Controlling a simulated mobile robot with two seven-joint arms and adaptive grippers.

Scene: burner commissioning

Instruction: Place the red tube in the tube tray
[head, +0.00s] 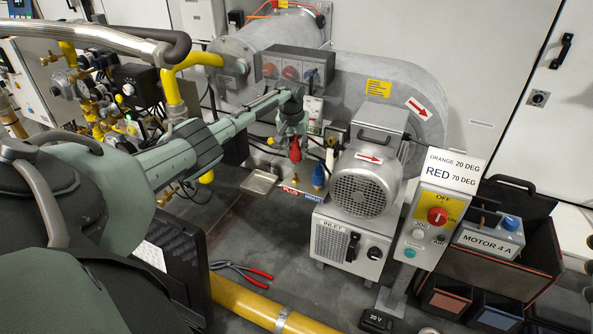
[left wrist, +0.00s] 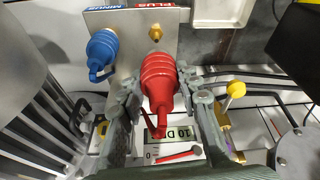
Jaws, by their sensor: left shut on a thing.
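The red tube (head: 295,150) is a ribbed red rubber end piece. My left gripper (head: 291,128) is shut on it above the PLUS label. In the left wrist view the red tube (left wrist: 160,80) sits between both fingers (left wrist: 158,92). A brass nipple (left wrist: 155,33) shows just beyond its end; the tube looks clear of it, but the exact gap is hard to tell. A small shallow metal tray (head: 260,181), apparently the tube tray, is left of the PLUS label and looks empty. Its pale edge shows in the left wrist view (left wrist: 222,12). My right gripper is not in view.
A blue tube (head: 318,175) stands close to the right, by the MINUS label. The motor blower (head: 365,185) is farther right. Yellow gas pipes (head: 172,85) and valves are at left. Red-handled pliers (head: 243,271) lie on the floor.

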